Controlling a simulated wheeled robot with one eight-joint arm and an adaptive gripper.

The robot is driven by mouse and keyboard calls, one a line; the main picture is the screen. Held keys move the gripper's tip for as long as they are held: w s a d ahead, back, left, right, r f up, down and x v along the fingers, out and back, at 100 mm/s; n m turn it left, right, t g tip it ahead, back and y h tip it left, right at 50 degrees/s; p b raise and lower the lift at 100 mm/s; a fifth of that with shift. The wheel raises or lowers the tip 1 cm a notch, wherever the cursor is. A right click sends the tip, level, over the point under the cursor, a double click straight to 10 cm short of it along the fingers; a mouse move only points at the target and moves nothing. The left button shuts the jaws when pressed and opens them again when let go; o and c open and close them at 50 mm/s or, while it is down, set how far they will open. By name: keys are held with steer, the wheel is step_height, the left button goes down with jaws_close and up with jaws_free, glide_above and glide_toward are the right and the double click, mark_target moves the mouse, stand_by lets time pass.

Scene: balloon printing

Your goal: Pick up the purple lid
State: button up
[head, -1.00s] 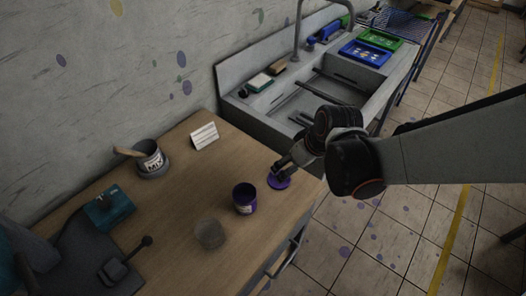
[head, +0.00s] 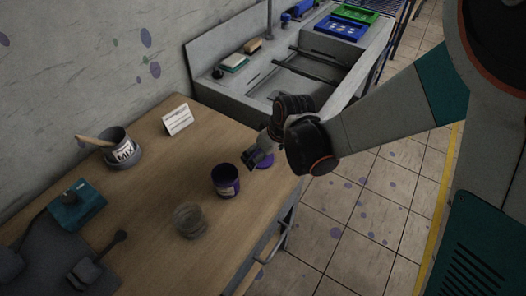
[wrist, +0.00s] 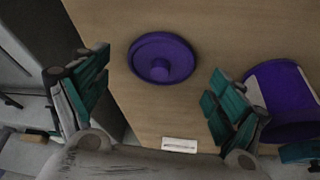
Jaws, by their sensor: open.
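The purple lid (wrist: 163,58) is a round disc with a raised knob. It lies on the wooden table near its right edge, and in the head view (head: 265,160) it is partly hidden behind my gripper. My gripper (wrist: 150,95) is open and empty, with one teal-padded finger on each side of the lid in the wrist view. The fingers look apart from the lid. In the head view my gripper (head: 257,158) is just left of the lid and low over the table.
A purple jar (head: 226,181) stands close to the lid, and near the right finger in the wrist view. A clear glass (head: 189,220), a MIX pot (head: 120,148), a white card (head: 178,119) and a teal device (head: 76,204) are also on the table (head: 150,200). A sink (head: 300,85) lies beyond.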

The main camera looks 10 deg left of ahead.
steer(key=shift+w+a+f, duration=0.1)
steer(key=shift+a+f, duration=0.05)
steer(key=shift+f, duration=0.35)
steer(key=c, duration=0.8)
steer(key=shift+r, duration=0.1)
